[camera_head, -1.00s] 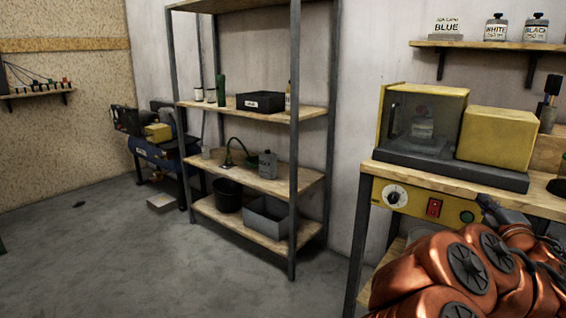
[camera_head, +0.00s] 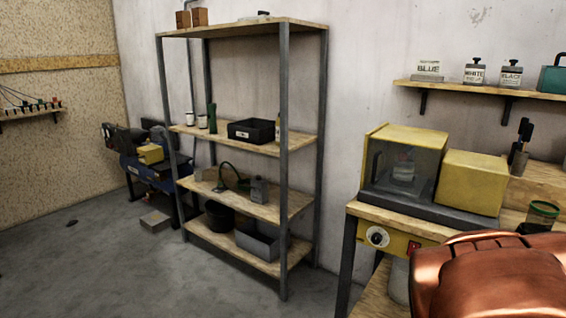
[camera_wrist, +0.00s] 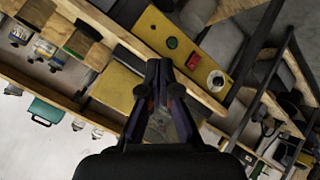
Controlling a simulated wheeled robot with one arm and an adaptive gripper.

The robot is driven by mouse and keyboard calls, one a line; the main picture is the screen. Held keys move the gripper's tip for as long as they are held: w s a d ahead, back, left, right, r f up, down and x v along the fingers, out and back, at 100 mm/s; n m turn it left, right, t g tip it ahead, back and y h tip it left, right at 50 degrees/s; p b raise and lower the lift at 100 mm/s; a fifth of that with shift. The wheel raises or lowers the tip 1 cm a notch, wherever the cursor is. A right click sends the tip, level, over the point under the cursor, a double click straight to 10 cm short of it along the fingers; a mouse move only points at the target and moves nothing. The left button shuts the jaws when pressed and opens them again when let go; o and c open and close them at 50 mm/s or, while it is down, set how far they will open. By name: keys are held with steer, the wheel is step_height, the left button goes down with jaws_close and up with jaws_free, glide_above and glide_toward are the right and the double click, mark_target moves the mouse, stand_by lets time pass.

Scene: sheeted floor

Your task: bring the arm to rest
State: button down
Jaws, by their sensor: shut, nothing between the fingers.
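My gripper (camera_wrist: 159,72) shows in the wrist view, with its dark fingers together and nothing held between them. Behind it in that view is the bench with the yellow machine (camera_wrist: 112,98) and its control panel (camera_wrist: 178,45). The picture there is steeply rotated. In the head view only a copper-coloured part of my arm shows at the lower right, and the gripper itself is out of that view.
The yellow machine (camera_head: 473,180) with a clear-fronted chamber stands on the wooden bench (camera_head: 375,218) at right. A wall shelf (camera_head: 440,87) holds labelled bottles (camera_head: 474,73). A metal-framed rack (camera_head: 284,170) stands left of the bench. The floor (camera_head: 110,265) at lower left is mostly clear.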

steer(key=s+a+r+g+y+p, duration=0.3)
steer(key=s+a+g+y+p, duration=0.4)
steer(key=s+a, duration=1.5)
steer(key=a+g+p, duration=0.1)
steer(key=a+p, duration=0.1)
steer(key=p, duration=0.1)
steer(key=shift+s+a+n+g+y, duration=0.25)
steer(key=shift+n+g+y, duration=0.05)
steer(key=shift+g+y, duration=0.1)
